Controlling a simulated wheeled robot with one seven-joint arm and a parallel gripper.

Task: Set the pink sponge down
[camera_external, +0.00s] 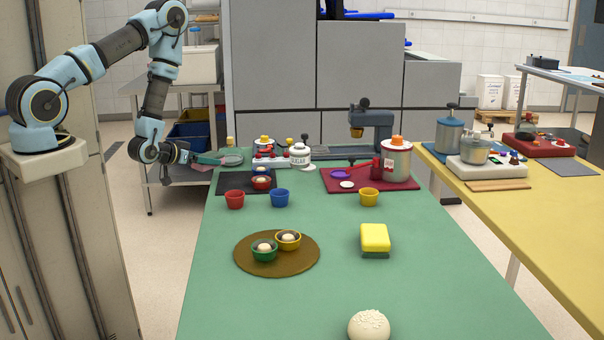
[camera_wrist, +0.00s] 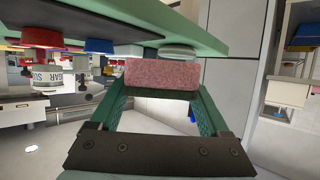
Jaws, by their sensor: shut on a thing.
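The pink sponge (camera_wrist: 162,75) is held between the two green fingers of my gripper (camera_wrist: 161,92) in the wrist view. In the external view, my gripper (camera_external: 203,159) is at the far left edge of the green table, and a small pink part of the sponge (camera_external: 202,166) shows below the fingers. The wrist picture is turned over, with the table at the top. I cannot tell whether the sponge touches the table. A small grey-green plate (camera_external: 232,158) lies just right of the gripper.
A dark mat (camera_external: 232,185) with small bowls lies close by. A red cup (camera_external: 235,199), a blue cup (camera_external: 280,197), a round brown mat (camera_external: 250,268) and a yellow sponge (camera_external: 375,240) are nearer on the green table (camera_external: 320,300). A red tray (camera_external: 345,185) bears a canister. The front left is clear.

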